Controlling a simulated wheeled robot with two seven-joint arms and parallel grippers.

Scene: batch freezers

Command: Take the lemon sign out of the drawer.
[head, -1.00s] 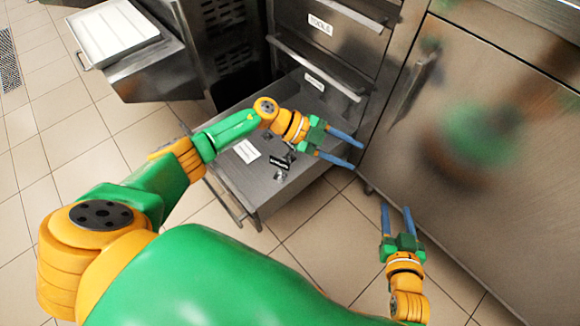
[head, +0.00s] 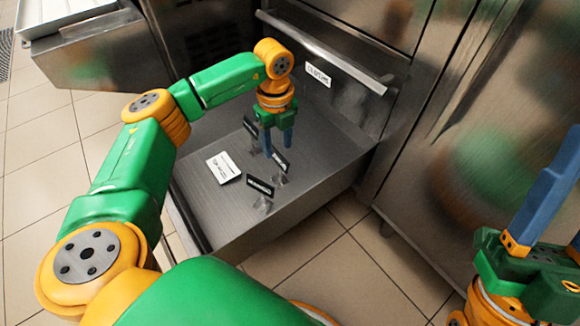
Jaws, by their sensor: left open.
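The drawer (head: 322,207) is pulled out, a steel bin with an open top. Inside stand three small black signs with pale lettering on clear holders: a front one (head: 260,186), a middle one (head: 281,161) and a back one (head: 250,127). The lettering is too small to read, so I cannot tell which is the lemon sign. My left gripper (head: 277,147) points down into the drawer, open and empty. Its fingertips appear between the back and middle signs; I cannot tell whether they touch either. My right gripper (head: 552,225) is open and empty, outside the drawer at the right.
A white card (head: 223,167) lies on the drawer floor left of the signs. A closed drawer (head: 345,40) is above, and a steel door (head: 470,140) stands right. A white tray (head: 68,12) sits at the upper left. Tiled floor (head: 30,190) is clear at left.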

